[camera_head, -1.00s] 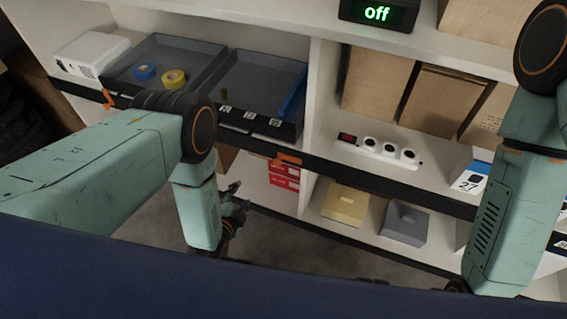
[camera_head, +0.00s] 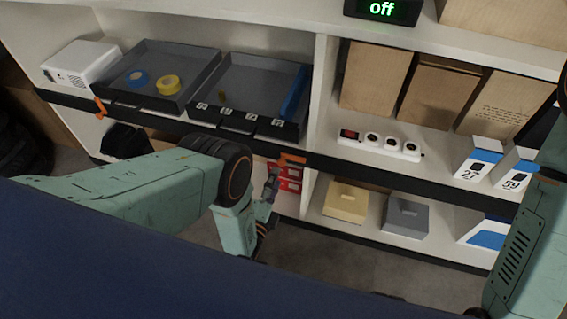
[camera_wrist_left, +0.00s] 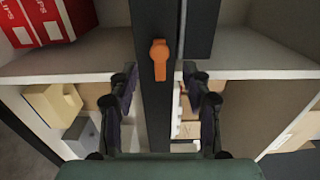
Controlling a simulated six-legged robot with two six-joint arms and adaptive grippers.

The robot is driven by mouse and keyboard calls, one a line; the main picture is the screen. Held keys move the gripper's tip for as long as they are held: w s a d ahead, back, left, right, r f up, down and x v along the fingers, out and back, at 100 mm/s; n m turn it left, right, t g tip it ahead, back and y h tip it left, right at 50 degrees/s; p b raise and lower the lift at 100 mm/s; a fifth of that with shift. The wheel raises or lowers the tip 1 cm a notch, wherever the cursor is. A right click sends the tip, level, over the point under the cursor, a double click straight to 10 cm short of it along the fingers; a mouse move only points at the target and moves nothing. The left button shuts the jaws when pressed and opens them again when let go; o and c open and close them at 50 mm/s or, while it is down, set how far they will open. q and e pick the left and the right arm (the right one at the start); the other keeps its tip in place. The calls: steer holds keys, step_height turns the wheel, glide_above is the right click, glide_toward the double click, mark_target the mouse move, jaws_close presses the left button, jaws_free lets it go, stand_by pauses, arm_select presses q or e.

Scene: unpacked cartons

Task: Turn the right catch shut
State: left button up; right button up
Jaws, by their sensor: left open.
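The right catch (camera_head: 291,159) is a small orange lever on the dark front edge of the middle shelf. It lies along that edge in the head view. In the left wrist view the catch (camera_wrist_left: 160,58) shows its round end and a short handle, in line with the dark strip. My left gripper (camera_head: 269,190) is open and empty, just below and left of the catch in the head view. In the wrist view its two fingers (camera_wrist_left: 160,77) stand on either side of the catch, apart from it. My right gripper is out of view; only part of that arm shows.
A second orange catch (camera_head: 99,107) sits farther left on the same edge, hanging across it. Above are dark trays (camera_head: 160,62) with tape rolls and a power strip (camera_head: 380,144). Red boxes (camera_head: 288,178), a yellow box (camera_head: 346,202) and a grey box (camera_head: 404,217) stand below.

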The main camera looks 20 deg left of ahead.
mark_target(281, 164)
arm_select(q)
steer(key=w+b, duration=0.2)
steer(key=w, duration=0.4)
steer(key=shift+w+f, duration=0.1)
steer(key=shift+w, duration=0.55)
jaws_close()
